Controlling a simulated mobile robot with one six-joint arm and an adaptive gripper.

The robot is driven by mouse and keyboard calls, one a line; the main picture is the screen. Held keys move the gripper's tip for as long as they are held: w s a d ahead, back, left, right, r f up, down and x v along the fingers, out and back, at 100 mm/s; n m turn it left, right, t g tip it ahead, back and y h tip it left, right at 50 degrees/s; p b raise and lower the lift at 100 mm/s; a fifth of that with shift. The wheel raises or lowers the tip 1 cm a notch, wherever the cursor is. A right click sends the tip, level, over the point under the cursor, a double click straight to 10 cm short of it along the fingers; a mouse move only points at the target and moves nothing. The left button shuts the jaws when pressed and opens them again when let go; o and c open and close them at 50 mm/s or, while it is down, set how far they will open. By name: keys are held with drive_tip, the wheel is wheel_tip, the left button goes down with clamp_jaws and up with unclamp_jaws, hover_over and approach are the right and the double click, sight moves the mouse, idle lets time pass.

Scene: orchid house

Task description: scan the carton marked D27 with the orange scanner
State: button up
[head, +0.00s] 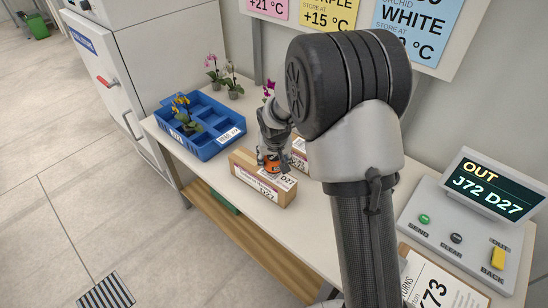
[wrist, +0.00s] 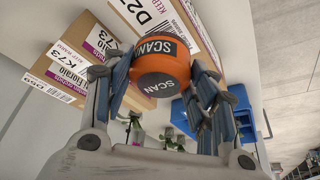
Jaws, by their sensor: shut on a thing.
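My gripper (wrist: 163,90) is shut on the orange scanner (wrist: 163,68), a round orange body with a dark band reading SCAN. In the head view the scanner (head: 271,165) is just above or against the top of a brown carton (head: 243,168) whose white label reads D27. I cannot tell whether they touch. In the wrist view this carton (wrist: 207,45) is behind the scanner, its label partly cut off as "D2". Another carton (head: 300,146) stands behind it, mostly hidden by my arm. In the wrist view a carton with labels reading K73 (wrist: 72,52) is at the left.
A blue divided crate (head: 208,145) with a potted orchid stands left on the bench. Potted orchids (head: 235,88) stand behind it. At right is a console (head: 450,225) whose screen reads OUT J72 D27, with buttons and a yellow switch. A returns sheet (head: 440,285) lies in front.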

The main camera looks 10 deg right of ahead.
drive_tip(key=shift+r, duration=0.15)
wheel_tip(320, 180, up, 10)
drive_tip(key=p, duration=0.6)
drive_tip(key=shift+p, duration=0.3)
